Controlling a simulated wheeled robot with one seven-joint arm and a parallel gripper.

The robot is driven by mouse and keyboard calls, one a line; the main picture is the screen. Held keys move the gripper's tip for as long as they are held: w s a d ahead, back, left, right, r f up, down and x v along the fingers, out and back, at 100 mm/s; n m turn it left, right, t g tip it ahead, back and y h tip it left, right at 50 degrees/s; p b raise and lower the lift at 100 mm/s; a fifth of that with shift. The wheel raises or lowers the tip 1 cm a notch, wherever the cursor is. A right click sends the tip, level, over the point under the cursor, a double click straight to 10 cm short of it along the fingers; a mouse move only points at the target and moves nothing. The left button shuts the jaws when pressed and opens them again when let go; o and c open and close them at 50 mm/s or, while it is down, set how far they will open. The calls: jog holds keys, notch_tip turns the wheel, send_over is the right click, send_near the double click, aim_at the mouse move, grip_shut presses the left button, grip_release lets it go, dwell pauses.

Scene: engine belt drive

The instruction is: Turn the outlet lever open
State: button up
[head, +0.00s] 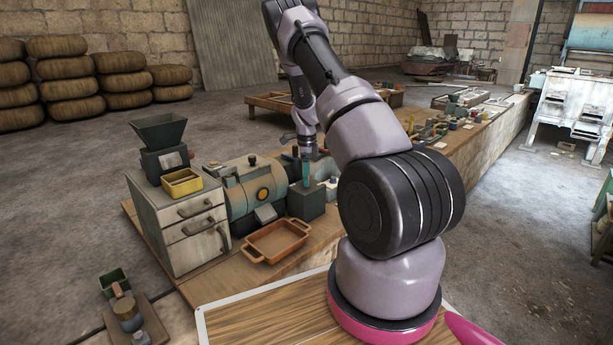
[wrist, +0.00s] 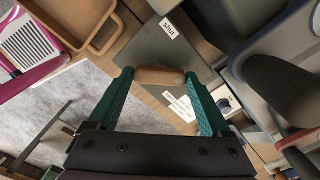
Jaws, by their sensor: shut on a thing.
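My gripper (head: 306,172) points down over a dark grey-green box (head: 306,204) on the bench, right of the blue-green machine. In the wrist view, the green fingers of my gripper (wrist: 158,82) are shut on a brown grip, which I take to be the outlet lever (wrist: 160,75). The fingers touch it at both ends. Under it is the grey top of the box (wrist: 160,50), with a label reading "SHUT" and another white label, partly covered and hard to read. The lever's shaft and pivot are hidden. In the head view the lever cannot be made out.
An orange tray (head: 275,241) lies in front of the blue-green machine (head: 252,192). Left of it stands a drawer cabinet (head: 183,226) bearing a hopper (head: 160,135) and a yellow tray (head: 182,183). Small items clutter the bench behind my arm.

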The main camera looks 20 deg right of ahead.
jog(key=m, duration=0.4)
jog(key=shift+m, duration=2.3)
jog(key=o, duration=1.2)
jog(key=shift+c, duration=0.2)
jog(key=shift+r, duration=0.15)
notch_tip(320, 180, up, 11)
jog(key=shift+f, duration=0.2)
